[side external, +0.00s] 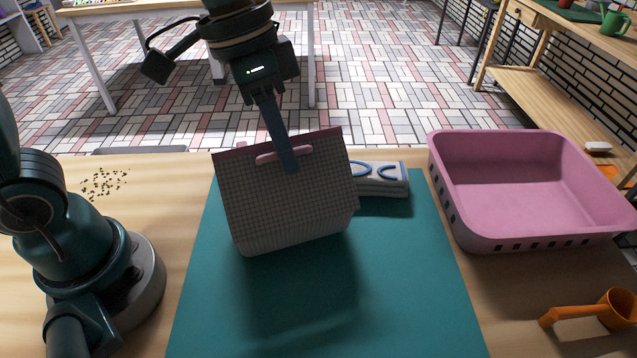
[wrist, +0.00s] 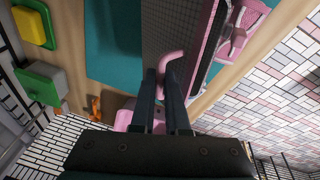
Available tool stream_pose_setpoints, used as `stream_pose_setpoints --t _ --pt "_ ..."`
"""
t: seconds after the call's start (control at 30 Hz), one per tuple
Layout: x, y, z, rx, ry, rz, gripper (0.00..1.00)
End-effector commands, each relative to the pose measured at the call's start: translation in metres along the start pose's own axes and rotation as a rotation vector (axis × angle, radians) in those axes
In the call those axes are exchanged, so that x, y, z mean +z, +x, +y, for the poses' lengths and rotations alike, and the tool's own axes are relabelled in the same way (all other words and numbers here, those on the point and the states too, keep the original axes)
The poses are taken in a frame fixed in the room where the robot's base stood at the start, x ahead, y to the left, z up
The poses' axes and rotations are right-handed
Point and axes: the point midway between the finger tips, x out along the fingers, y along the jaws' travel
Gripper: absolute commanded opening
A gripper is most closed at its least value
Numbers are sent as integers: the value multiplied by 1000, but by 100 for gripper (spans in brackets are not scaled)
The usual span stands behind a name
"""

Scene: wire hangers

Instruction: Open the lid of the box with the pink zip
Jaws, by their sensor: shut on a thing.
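The box with the pink zip (side external: 285,205) has a pale checked face with a pink top edge and a pink handle (side external: 262,159). It stands tilted over the teal mat, with a shadow in front; I cannot tell whether its base touches the mat. My gripper (side external: 288,168) comes down from above and is shut on the pink handle. In the wrist view my two fingers (wrist: 163,78) straddle the handle (wrist: 172,58), with the checked face (wrist: 165,30) beyond. The lid cannot be told clearly from the rest of the box.
A white item with blue loops (side external: 383,181) lies behind the box, partly hidden. A pink basket (side external: 530,240) stands at the right, with an orange scoop (side external: 590,312) in front. Small dark bits (side external: 104,183) lie at the left. The front of the teal mat (side external: 400,310) is clear.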

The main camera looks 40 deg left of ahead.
Motion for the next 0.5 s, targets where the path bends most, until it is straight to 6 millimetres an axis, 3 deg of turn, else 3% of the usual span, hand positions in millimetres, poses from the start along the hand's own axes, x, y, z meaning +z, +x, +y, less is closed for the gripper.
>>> stream_pose_setpoints --t 0.13,0.37,0.5 --pt "-25 29 12 92 118 -72 0" --pt "-45 64 28 192 247 -135 0" --pt "-24 79 27 125 265 -232 0"
